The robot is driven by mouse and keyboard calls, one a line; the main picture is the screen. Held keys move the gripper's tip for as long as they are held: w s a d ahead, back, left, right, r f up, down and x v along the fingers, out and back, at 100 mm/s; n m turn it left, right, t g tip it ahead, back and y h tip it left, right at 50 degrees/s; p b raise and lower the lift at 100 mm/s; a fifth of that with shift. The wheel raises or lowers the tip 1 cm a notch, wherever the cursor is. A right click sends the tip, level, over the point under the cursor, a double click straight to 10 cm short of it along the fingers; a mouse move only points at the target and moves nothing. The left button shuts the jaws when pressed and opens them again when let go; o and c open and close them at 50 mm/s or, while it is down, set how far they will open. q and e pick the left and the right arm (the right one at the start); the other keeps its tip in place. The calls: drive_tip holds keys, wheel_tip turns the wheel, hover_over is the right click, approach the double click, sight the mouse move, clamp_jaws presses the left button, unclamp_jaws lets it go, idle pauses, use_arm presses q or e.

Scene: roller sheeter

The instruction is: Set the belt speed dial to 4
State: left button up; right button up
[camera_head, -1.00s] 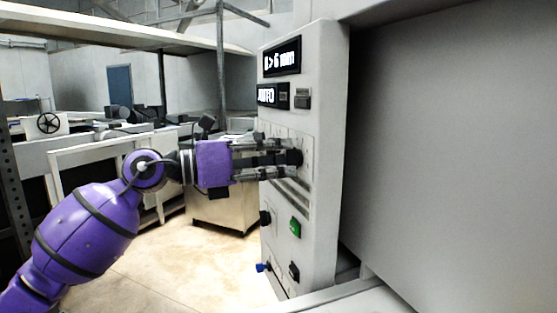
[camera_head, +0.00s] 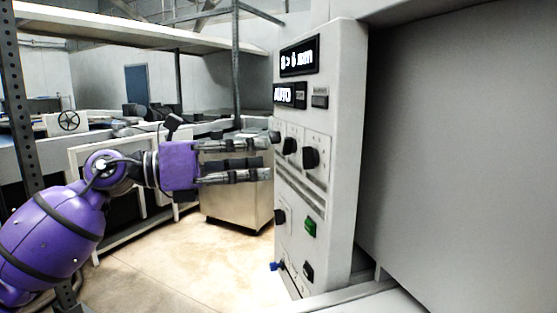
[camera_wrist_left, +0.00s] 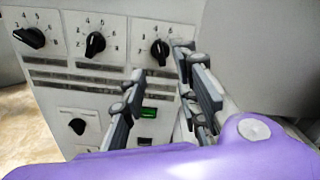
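The control panel (camera_head: 342,140) carries three black dials in a row: a left dial (camera_wrist_left: 30,37), a middle dial (camera_wrist_left: 95,44) and a right dial (camera_wrist_left: 160,52), each with numbers around it. I cannot read which one is labelled belt speed. In the head view the right dial (camera_head: 310,157) and middle dial (camera_head: 289,146) are uncovered. The right dial's knob stands nearly upright in the wrist view; its exact setting is unclear. My left gripper (camera_head: 270,158) is open and empty, its fingers apart and off the dials. It also shows in the left wrist view (camera_wrist_left: 160,68). My right gripper is out of view.
Two displays (camera_head: 299,56) (camera_head: 290,95) sit above the dials. Below are a lower black knob (camera_head: 280,217), a green button (camera_head: 310,227) and a black switch (camera_head: 308,270). A large grey housing (camera_head: 460,150) stands right of the panel. Open floor lies left of it.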

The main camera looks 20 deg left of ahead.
use_arm(q)
drive_tip(key=v, duration=0.3)
drive_tip(key=shift+s+a, duration=0.1)
drive_tip(key=shift+a, duration=0.05)
idle(0.6)
